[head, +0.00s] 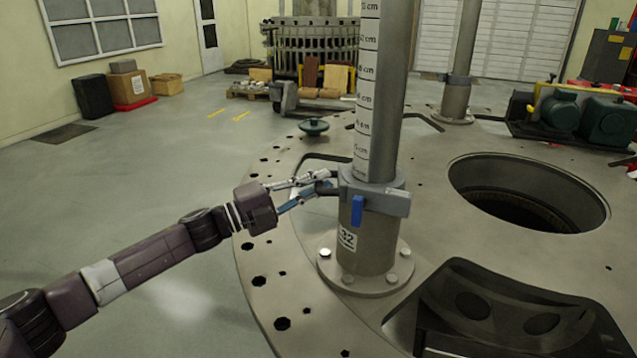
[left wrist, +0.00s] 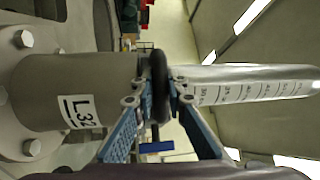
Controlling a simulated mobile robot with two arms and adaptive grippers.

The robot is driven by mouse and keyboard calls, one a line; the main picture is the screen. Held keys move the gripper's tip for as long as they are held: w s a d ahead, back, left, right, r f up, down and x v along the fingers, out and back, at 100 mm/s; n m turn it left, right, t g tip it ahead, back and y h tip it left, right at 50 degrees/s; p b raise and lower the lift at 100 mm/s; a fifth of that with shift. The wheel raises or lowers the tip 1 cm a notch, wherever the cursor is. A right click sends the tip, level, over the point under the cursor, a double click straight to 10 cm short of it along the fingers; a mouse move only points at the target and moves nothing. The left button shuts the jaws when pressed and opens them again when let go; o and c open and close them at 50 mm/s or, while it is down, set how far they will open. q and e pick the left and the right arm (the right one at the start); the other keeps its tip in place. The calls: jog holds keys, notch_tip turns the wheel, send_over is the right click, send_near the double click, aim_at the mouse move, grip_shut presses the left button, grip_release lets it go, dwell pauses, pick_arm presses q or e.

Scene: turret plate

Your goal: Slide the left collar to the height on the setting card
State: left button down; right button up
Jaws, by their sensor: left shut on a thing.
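The left collar (head: 388,198) is a grey ring around the left post (head: 392,90), low on it, just above the thicker base sleeve. A blue lever (head: 357,211) hangs on its front and also shows in the left wrist view (left wrist: 157,147). A white cm scale (head: 364,100) runs up the post above the collar. My left gripper (head: 326,184) reaches the collar's left side. In the left wrist view its blue fingers (left wrist: 157,98) are shut on the collar's dark handle (left wrist: 159,75). I see no setting card. My right gripper is not in view.
The sleeve carries an L32 label (left wrist: 80,111) and stands on a bolted flange (head: 366,275). A large round opening (head: 525,195) lies to the right, a dark recess (head: 510,310) in front. A second post with a collar (head: 458,85) stands behind.

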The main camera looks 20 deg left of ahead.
pick_arm(q)
jog(key=shift+r, duration=0.15)
notch_tip(320, 180, up, 10)
jog(key=p, duration=0.8)
jog(key=shift+r, duration=0.2)
jog(key=shift+f, duration=0.1)
jog(key=c, duration=1.9)
grip_release()
jog(key=shift+d+f, duration=0.1)
jog(key=shift+f, duration=0.05)
jog(key=shift+f, duration=0.1)
jog(key=v, duration=1.2)
